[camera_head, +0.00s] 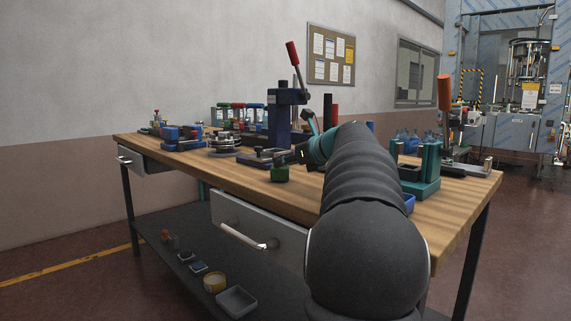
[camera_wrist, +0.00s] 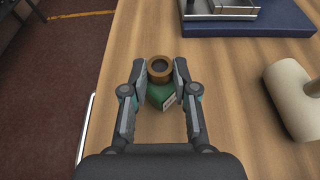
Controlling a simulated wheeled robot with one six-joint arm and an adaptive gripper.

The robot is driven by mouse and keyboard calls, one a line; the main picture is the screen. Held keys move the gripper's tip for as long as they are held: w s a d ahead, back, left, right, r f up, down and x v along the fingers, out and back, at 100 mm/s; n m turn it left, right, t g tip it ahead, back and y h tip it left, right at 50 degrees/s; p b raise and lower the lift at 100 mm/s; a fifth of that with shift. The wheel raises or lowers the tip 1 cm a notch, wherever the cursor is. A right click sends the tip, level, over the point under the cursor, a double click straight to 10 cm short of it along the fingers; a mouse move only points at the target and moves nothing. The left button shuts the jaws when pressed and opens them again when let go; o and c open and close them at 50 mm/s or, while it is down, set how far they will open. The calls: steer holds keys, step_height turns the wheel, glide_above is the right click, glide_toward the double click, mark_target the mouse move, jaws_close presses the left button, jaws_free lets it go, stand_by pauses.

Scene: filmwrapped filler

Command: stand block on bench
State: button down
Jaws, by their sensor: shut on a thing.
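The block is green with a brown ring on top and a pale label on its side; the wrist view shows its green body (camera_wrist: 158,94) between my fingers. My gripper (camera_wrist: 161,74) is shut on it near the ring. In the head view the green block (camera_head: 279,174) is upright over the wooden bench (camera_head: 240,181), near its front edge. I cannot tell whether its base touches the bench top. My arm hides most of my gripper in the head view.
A blue press (camera_head: 281,120) with a red-handled lever stands behind the block. A teal fixture (camera_head: 427,172) is at the right. In the wrist view a beige rounded tool (camera_wrist: 300,98) lies to the right and a blue plate (camera_wrist: 270,22) is beyond. Bare wood surrounds the block.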

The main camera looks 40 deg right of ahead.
steer(key=shift+f, duration=0.15)
steer(key=c, duration=0.9)
jaws_free()
steer(key=shift+s+r, duration=0.2)
steer(key=shift+r, duration=0.05)
steer(key=v, duration=1.1)
steer(key=shift+s, duration=0.35)
steer(key=shift+r, duration=0.1)
